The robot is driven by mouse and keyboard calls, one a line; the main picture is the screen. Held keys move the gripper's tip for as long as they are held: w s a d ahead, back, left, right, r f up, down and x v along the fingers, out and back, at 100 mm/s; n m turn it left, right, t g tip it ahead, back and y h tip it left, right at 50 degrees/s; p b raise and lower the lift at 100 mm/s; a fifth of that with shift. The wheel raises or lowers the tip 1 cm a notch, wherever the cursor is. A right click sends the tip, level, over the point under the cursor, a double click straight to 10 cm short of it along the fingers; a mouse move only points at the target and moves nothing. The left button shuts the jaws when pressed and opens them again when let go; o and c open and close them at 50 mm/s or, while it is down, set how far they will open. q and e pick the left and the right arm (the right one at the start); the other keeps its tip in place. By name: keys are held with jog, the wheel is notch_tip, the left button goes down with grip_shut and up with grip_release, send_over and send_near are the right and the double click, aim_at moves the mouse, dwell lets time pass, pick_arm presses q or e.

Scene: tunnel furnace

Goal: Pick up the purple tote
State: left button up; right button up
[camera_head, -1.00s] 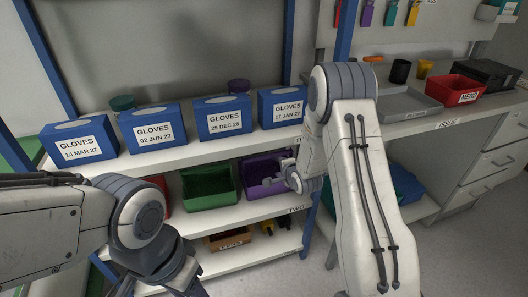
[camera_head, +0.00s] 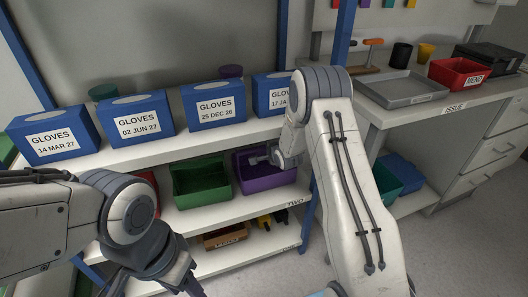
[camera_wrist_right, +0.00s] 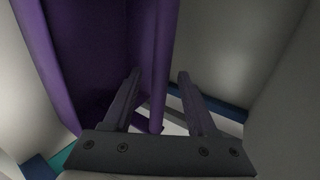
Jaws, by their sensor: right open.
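The purple tote (camera_head: 262,182) sits upright on the middle shelf, right of the green tote. In the right wrist view its purple wall (camera_wrist_right: 163,45) runs down between the two fingers. My right gripper (camera_head: 259,160) is at the tote's upper right part, open, with the fingers on either side of that wall. I cannot tell whether a finger touches it. My right wrist hides part of the tote's right side. My left gripper (camera_head: 157,283) hangs low at the bottom left, away from the tote; its fingertips are not clear.
A green tote (camera_head: 203,197) stands just left, with a red one (camera_head: 150,187) beyond it. Blue glove boxes (camera_head: 218,118) line the shelf above. The blue shelf post (camera_head: 309,200) is close on the right. A lower shelf holds a brown bin (camera_head: 224,238).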

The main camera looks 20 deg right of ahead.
jog(key=shift+x, duration=0.8)
grip_shut()
dwell(0.8)
jog(key=shift+r, duration=0.15)
